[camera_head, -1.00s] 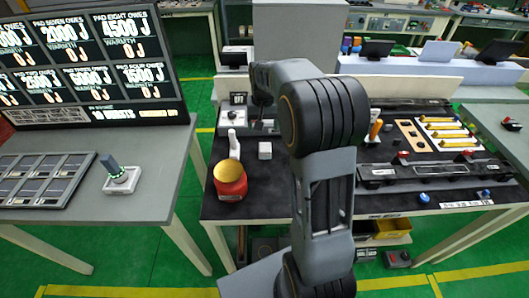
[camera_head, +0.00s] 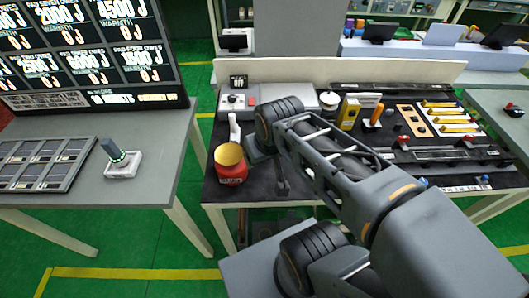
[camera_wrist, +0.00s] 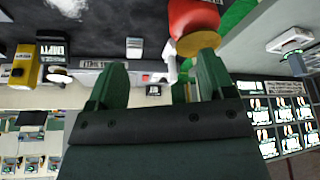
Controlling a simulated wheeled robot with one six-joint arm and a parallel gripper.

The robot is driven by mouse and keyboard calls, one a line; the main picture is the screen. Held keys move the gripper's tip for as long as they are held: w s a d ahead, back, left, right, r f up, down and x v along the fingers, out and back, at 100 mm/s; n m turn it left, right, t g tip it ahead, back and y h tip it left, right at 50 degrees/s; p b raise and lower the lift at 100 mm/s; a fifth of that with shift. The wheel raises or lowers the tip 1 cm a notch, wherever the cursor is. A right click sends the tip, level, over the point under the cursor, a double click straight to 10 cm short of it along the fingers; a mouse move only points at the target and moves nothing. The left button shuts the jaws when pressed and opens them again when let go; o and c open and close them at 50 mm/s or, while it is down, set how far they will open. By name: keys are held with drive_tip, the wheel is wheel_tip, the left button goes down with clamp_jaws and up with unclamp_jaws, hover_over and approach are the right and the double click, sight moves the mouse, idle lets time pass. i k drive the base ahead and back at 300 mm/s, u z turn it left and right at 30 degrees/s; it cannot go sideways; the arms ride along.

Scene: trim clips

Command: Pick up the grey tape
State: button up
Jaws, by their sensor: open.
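I cannot pick out the grey tape for certain in either view. A pale grey, blurred shape (camera_wrist: 68,6) is cut off by the top edge of the wrist view, and I cannot tell what it is. My gripper (camera_wrist: 160,80) has its green fingers apart, with nothing held between them. In the head view my arm reaches over the dark bench mat (camera_head: 240,194), and its links hide part of the mat. A red jar with a yellow top (camera_head: 231,168) stands left of the arm; in the wrist view the jar (camera_wrist: 193,22) lies beyond the right fingertip.
A white bottle (camera_head: 234,128) stands behind the jar. A yellow meter (camera_head: 348,113) and a white lidded pot (camera_head: 328,102) stand at the back. A grey side table (camera_head: 136,197) with a display is at left. Bare mat lies right of the jar.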

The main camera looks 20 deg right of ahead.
sight(478, 130)
drive_tip(key=k, duration=0.5)
drive_tip(key=z, duration=2.35)
drive_tip(key=k, duration=0.15)
drive_tip(key=u, duration=0.1)
